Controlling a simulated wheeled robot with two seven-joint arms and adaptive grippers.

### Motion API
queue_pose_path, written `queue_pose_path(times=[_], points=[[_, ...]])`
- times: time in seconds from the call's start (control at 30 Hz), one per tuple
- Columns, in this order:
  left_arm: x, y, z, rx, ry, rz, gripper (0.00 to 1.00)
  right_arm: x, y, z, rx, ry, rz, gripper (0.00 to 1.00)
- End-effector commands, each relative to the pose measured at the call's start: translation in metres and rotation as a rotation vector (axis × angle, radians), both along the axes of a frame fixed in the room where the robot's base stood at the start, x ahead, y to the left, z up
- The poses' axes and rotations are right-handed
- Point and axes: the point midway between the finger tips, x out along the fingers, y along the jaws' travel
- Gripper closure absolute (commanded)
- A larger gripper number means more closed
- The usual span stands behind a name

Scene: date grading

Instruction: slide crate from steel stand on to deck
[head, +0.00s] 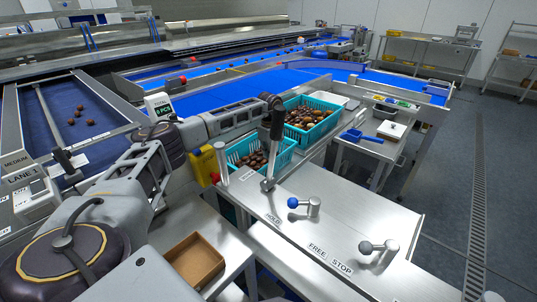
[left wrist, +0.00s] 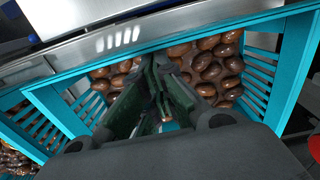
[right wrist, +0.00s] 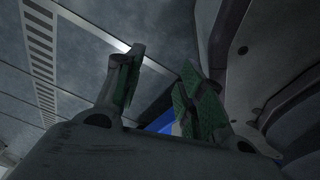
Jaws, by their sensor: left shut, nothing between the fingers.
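Two teal slatted crates full of brown dates stand in a row beyond the steel panel in the head view: a nearer crate (head: 240,146) and a farther crate (head: 292,103). My left arm reaches in from the left, and its gripper (head: 268,100) is by the crates. In the left wrist view the shut, empty fingers (left wrist: 158,70) are over a teal crate (left wrist: 292,60) with dates behind them; I cannot tell whether they touch its wall. A second teal crate (left wrist: 45,115) shows at the left. My right gripper (right wrist: 160,68) is open and empty, away from the crates.
The steel panel (head: 340,205) is marked HOLD, FREE and STOP and carries a blue-knobbed lever (head: 294,202) and a grey-knobbed lever (head: 367,247). A tall black-gripped lever (head: 276,125) rises near the crates. A brown box (head: 190,262) lies at front left. Floor is clear at right.

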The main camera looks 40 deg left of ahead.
Motion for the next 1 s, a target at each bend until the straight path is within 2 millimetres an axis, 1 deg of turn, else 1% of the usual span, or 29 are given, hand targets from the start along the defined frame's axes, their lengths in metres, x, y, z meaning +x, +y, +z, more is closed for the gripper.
queue_pose_path(times=[0.17, 0.3, 0.33, 0.4, 0.43, 0.8, 0.9, 1.0], points=[[0.0, -0.003, 0.0, 0.0, 0.0, -0.001, 1.0, 0.002, 0.0, 0.002, 0.0, -0.003, 0.0, 0.61], [0.0, -0.016, 0.001, -0.001, 0.0, -0.004, 1.0, 0.002, -0.002, 0.005, -0.001, -0.008, 0.001, 0.61], [0.0, -0.019, 0.002, -0.001, 0.0, -0.005, 1.0, 0.0, -0.003, 0.005, -0.002, -0.006, 0.002, 0.61], [-0.001, -0.028, 0.002, -0.001, 0.0, -0.004, 1.0, -0.017, -0.012, -0.001, -0.013, 0.016, 0.002, 0.61], [-0.001, -0.033, 0.002, -0.001, 0.0, -0.005, 1.0, -0.021, -0.015, -0.002, -0.016, 0.02, 0.002, 0.61], [-0.004, -0.095, 0.002, -0.002, -0.001, -0.005, 1.0, -0.051, -0.032, -0.004, -0.033, 0.045, 0.009, 0.61], [-0.005, -0.102, 0.001, -0.002, -0.001, -0.003, 1.0, -0.055, -0.034, -0.005, -0.035, 0.048, 0.009, 0.61], [-0.005, -0.103, 0.001, -0.001, -0.001, -0.002, 1.0, -0.056, -0.034, -0.006, -0.035, 0.048, 0.009, 0.61]])
